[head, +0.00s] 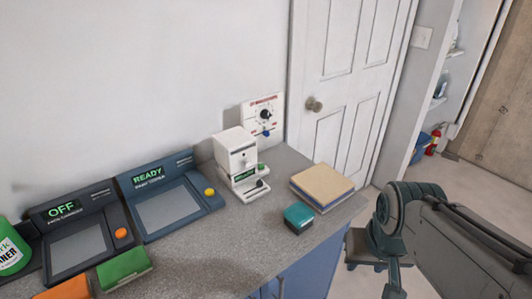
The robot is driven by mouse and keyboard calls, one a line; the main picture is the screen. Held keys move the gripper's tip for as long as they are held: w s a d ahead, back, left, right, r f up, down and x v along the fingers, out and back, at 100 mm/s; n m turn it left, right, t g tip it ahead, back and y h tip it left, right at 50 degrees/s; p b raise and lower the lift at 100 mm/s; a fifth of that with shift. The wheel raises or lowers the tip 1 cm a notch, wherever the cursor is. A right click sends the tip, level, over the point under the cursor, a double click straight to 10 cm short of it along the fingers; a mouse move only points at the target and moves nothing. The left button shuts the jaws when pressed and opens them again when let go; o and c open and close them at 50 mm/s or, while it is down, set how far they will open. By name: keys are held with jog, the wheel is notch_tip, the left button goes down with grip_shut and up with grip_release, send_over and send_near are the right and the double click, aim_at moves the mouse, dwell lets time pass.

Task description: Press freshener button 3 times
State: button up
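Several devices stand on the grey counter, and their small labels are too blurred for me to tell which is the freshener. A dark blue console (170,205) shows a green READY display and has a round yellow button (209,192) at its right. A dark console (77,242) to its left shows OFF and has an orange button (121,234). A white upright dispenser-like unit (237,155) with a small green display stands near the wall. My arm is at the lower right, beyond the counter's right edge and apart from the devices. Its fingers cannot be made out clearly.
A stack of books or boxes (322,183) and a small teal box (299,217) lie on the right of the counter. A wall dial panel (264,115) hangs behind. A green bottle (10,248), a green block (124,267) and an orange block (67,288) are at left.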

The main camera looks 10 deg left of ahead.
grip_shut()
dwell(1.5)
